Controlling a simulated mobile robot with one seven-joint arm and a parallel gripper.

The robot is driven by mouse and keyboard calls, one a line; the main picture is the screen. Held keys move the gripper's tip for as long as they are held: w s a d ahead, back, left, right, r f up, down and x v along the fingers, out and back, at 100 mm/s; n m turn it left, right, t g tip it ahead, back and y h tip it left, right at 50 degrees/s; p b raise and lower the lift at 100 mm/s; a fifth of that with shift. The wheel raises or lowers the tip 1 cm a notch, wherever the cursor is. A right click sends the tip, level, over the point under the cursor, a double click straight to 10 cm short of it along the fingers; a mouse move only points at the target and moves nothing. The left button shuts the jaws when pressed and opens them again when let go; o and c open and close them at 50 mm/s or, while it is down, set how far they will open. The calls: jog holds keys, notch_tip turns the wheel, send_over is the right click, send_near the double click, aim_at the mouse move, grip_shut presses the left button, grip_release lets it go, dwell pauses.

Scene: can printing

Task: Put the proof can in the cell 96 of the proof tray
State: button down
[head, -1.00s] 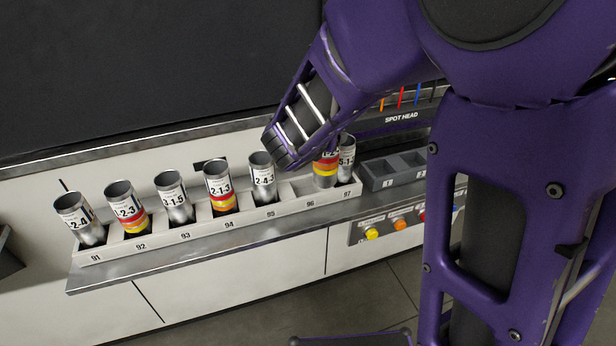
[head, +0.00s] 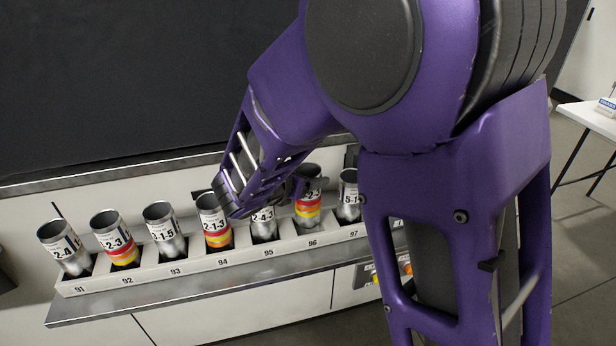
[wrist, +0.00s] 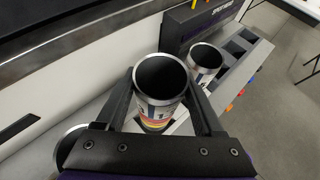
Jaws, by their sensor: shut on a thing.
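The proof can (head: 308,203), silver with red, orange and yellow bands, is at cell 96 of the proof tray (head: 215,262). It looks roughly upright, its lower end at the cell opening. Whether it rests on the cell floor I cannot tell. My gripper (head: 297,187) reaches in from the left and is shut on the can. In the wrist view, the proof can (wrist: 160,83) stands between the two fingers of my gripper (wrist: 161,90), its open top facing the camera. My gripper partly hides the can in cell 95.
Cans stand in cells 91 to 95, including a banded one (head: 214,222) in cell 94. A can (head: 348,197) stands close on the right in cell 97. A grey compartment block (wrist: 237,58) lies beyond it. A dark panel rises behind the tray.

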jog(key=shift+f, duration=1.7)
jog(key=shift+f+b, duration=0.3)
jog(key=shift+b, duration=0.2)
grip_release()
jog(key=shift+r, duration=0.1)
jog(key=p+v, duration=0.1)
jog(key=v, duration=1.1)
jog(key=shift+p, duration=0.3)
jog(key=shift+d+r, duration=0.1)
jog(key=shift+r, duration=0.05)
